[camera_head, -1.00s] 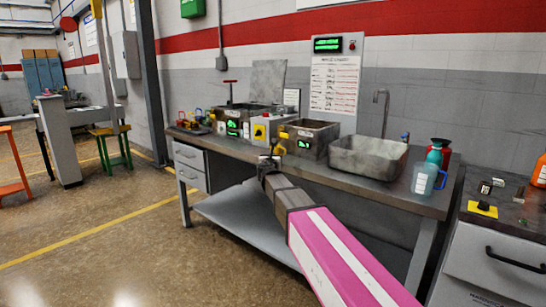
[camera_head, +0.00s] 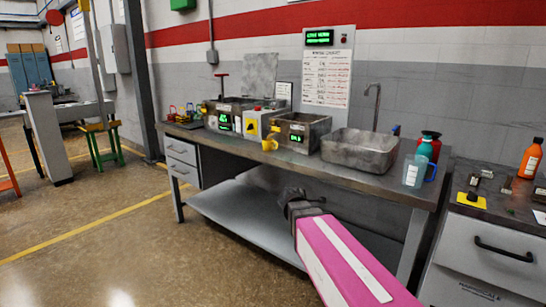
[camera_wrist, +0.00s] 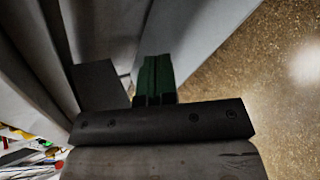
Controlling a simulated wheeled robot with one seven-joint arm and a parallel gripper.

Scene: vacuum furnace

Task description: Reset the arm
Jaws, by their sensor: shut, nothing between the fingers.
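My pink and white arm reaches in from the lower right of the head view. Its dark end (camera_head: 293,196) is low, in front of the workbench's underside. The fingers cannot be made out there. In the wrist view, my gripper (camera_wrist: 156,62) shows as dark green fingers, shut together with nothing between them. Behind them are pale grey surfaces and the speckled floor.
The workbench (camera_head: 390,186) holds several metal boxes, a grey basin (camera_head: 359,150) and a clear jug (camera_head: 414,171). A yellow part (camera_head: 270,142) sits at the bench's front. A drawer cabinet (camera_head: 490,262) stands at right. The floor (camera_head: 110,245) at left is clear.

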